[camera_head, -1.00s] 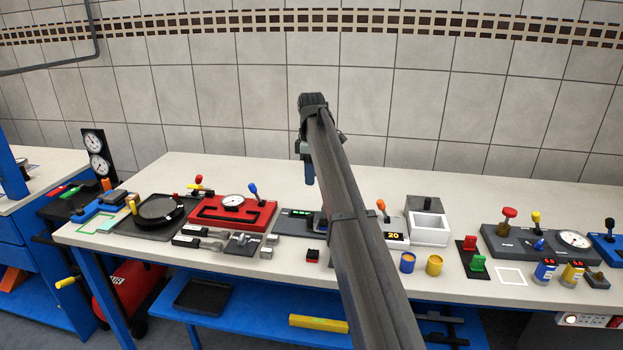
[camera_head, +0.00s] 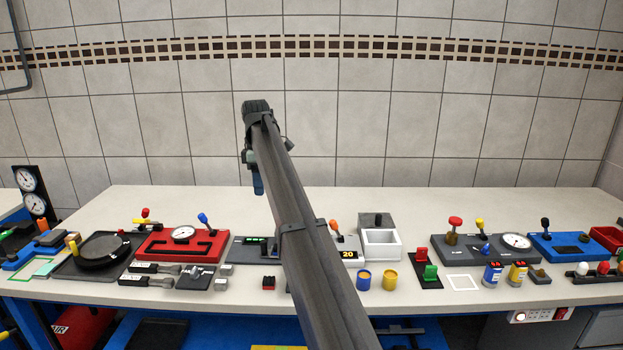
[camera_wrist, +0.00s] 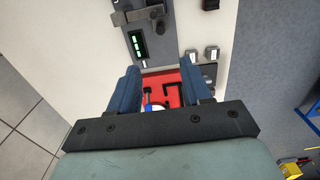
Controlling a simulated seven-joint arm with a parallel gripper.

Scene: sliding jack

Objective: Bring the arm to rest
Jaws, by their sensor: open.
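My gripper (camera_wrist: 163,85) shows in the wrist view as two blue fingers, apart, with nothing between them. Beyond the gap lies the red panel (camera_wrist: 175,88) on the bench, at a distance. In the head view my arm rises across the middle, and my gripper (camera_head: 257,185) hangs from its far end above the bench, in front of the tiled wall. The fingertips are small there. The sliding jack cannot be picked out for sure.
The white bench (camera_head: 330,200) carries a red panel (camera_head: 185,244) with a gauge, a black round pan (camera_head: 102,250), a white box (camera_head: 381,244), blue and yellow cups (camera_head: 390,280), and a grey gauge panel (camera_head: 470,250). The bench's back strip is clear.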

